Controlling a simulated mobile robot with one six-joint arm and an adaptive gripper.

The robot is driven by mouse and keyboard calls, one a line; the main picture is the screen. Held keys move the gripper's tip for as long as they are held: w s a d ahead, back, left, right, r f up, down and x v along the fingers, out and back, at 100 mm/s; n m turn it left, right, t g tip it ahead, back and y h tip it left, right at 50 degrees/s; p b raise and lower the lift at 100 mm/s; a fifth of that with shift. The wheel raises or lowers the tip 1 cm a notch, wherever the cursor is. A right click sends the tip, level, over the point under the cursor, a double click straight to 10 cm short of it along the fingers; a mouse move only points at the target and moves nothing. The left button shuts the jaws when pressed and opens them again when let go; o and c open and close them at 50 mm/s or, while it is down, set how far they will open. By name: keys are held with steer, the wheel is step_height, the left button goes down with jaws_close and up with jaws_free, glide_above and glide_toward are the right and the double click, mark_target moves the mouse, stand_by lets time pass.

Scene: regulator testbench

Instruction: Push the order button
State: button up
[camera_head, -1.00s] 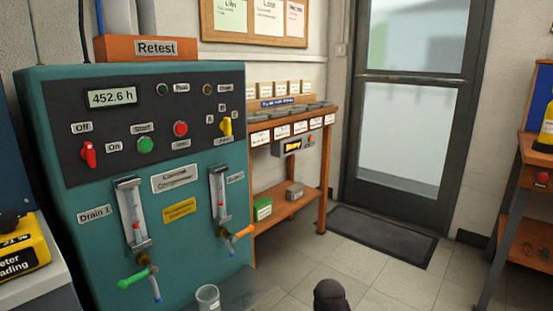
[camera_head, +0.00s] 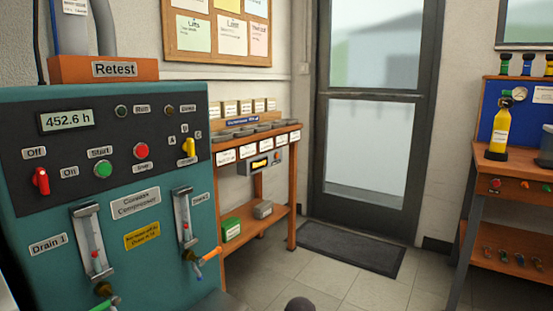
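No button with a readable "order" label shows. A small display box (camera_head: 262,163) hangs under the top of the wooden rack by the door, with a lit orange screen and a small knob or button at its right end. A red button (camera_head: 495,184) sits on the front of the workbench at the right; its label cannot be read. On the teal compressor panel are a green start button (camera_head: 103,169) and a red button (camera_head: 141,151). My gripper is not in view; only a dark rounded part, perhaps of my arm, shows at the bottom edge.
The teal compressor (camera_head: 150,206) fills the left, its drain handles sticking out. The wooden rack (camera_head: 292,218) stands behind it. A dark mat (camera_head: 340,249) lies before the door (camera_head: 369,180). The tiled floor between rack and right workbench (camera_head: 508,160) is clear.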

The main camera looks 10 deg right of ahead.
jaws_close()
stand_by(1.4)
